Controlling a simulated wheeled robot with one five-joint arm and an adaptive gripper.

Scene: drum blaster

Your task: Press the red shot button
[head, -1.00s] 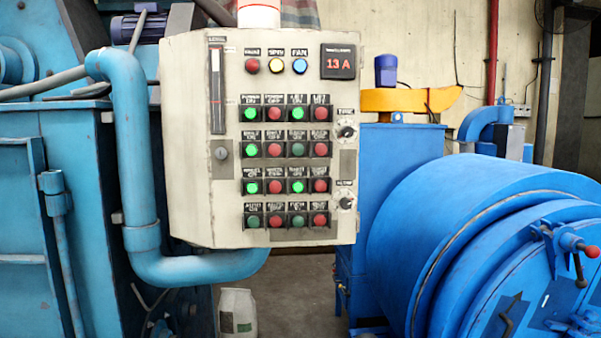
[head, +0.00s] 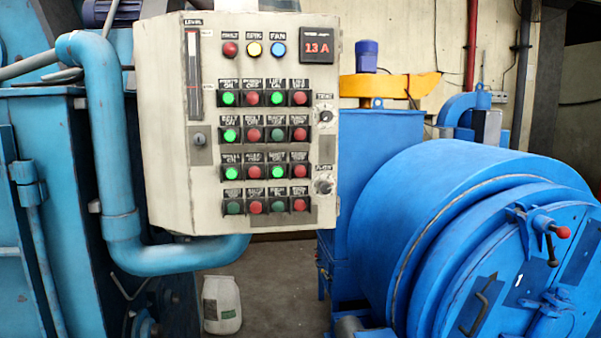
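The control panel (head: 160,120) is a worn beige box at left of centre in the head view. It has rows of push buttons in green and red pairs. Red buttons show in the top row (head: 251,98), second row (head: 252,135), third row (head: 299,171) and bottom row (head: 300,205). Small black labels sit above the buttons. They are too small to read surely, so I cannot tell which red button is the shot one. Several green buttons are lit; others are dark. My gripper is not in view.
A blue pipe (head: 108,150) bends under the panel's left side. A large blue drum (head: 400,210) with a red-knobbed handle (head: 562,232) fills the right. A white canister (head: 222,305) stands on the floor below the panel. Open floor (head: 280,270) shows between the machines.

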